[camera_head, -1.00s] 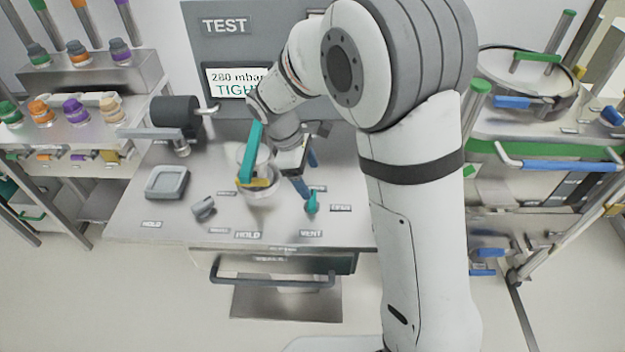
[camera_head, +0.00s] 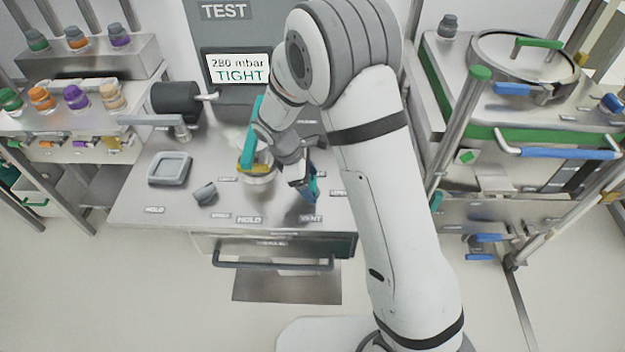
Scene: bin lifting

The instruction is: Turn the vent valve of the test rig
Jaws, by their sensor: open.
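The test rig is a steel bench (camera_head: 140,207) with a grey panel behind it, whose display (camera_head: 238,69) reads "280 mbar TIGHT". The vent valve, a small teal handle (camera_head: 315,186), is above the "VENT" label (camera_head: 311,218) at the right of the bench. My gripper (camera_head: 308,189) points down at the valve with its blue fingers open. The fingers overlap the handle in the picture and partly hide it. I cannot tell whether they touch it or stand on both sides of it.
A teal and yellow clamp (camera_head: 250,150) stands over a round fixture left of my gripper. A drawer handle (camera_head: 272,262) juts out in front. A cart with a lidded vessel (camera_head: 522,62) stands at right.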

